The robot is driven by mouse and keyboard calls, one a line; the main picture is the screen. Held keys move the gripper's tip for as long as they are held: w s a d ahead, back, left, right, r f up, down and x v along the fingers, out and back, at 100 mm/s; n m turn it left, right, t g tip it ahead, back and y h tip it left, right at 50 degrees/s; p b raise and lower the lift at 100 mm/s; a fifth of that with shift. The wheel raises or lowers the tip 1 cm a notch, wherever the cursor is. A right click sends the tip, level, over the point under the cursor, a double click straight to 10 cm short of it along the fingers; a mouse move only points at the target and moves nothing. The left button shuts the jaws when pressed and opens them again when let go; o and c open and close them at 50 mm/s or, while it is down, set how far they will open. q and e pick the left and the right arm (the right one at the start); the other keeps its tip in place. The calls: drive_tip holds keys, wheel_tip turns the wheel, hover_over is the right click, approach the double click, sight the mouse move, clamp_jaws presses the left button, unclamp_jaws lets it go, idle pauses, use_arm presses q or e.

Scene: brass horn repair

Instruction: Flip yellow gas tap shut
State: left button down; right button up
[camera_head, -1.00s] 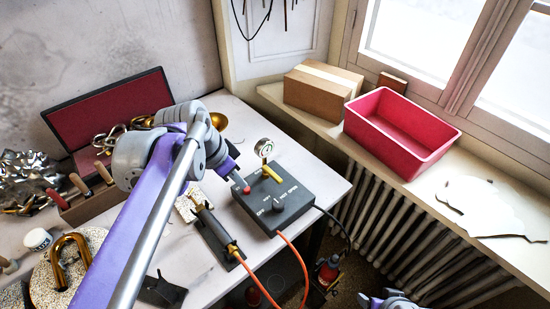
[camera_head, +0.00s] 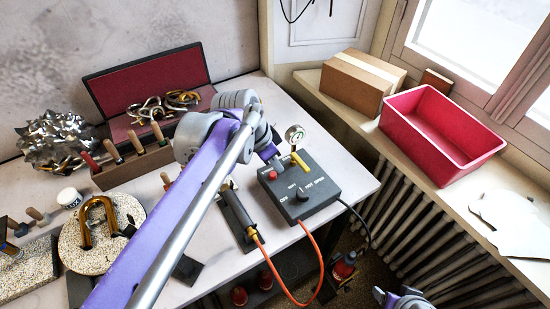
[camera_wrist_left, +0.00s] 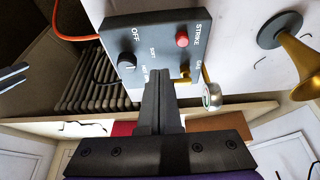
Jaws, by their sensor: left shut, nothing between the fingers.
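The yellow gas tap (camera_head: 300,160) is a short lever at the back edge of a dark control box (camera_head: 310,198), near a round gauge (camera_head: 294,134). In the left wrist view, part of the tap (camera_wrist_left: 207,74) shows beside the gauge (camera_wrist_left: 212,97). My left gripper (camera_head: 278,163) is shut and empty, at the box's back edge just left of the tap. In the left wrist view its fingertips (camera_wrist_left: 158,75) are apart from the tap. My right gripper (camera_head: 400,298) is partly in view at the bottom edge; its jaws are unclear.
The box carries a red button (camera_head: 272,175) and a black knob (camera_head: 302,193). A torch (camera_head: 238,214) with an orange hose lies to its left. A red-lined case (camera_head: 150,82) and a tool rack (camera_head: 130,165) stand further left. A red bin (camera_head: 440,135) sits on the sill.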

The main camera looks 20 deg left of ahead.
use_arm(q)
drive_tip(key=x, duration=0.5)
drive_tip(key=shift+w+d+f, duration=0.15)
drive_tip(key=shift+w+f, duration=0.05)
drive_tip(key=shift+f, duration=0.1)
drive_tip(key=shift+w+d+r, duration=0.2)
drive_tip(key=shift+w+d, duration=0.55)
drive_tip(key=shift+w, duration=0.2)
drive_tip(key=shift+w+d, duration=0.35)
drive_tip(key=shift+w, duration=0.15)
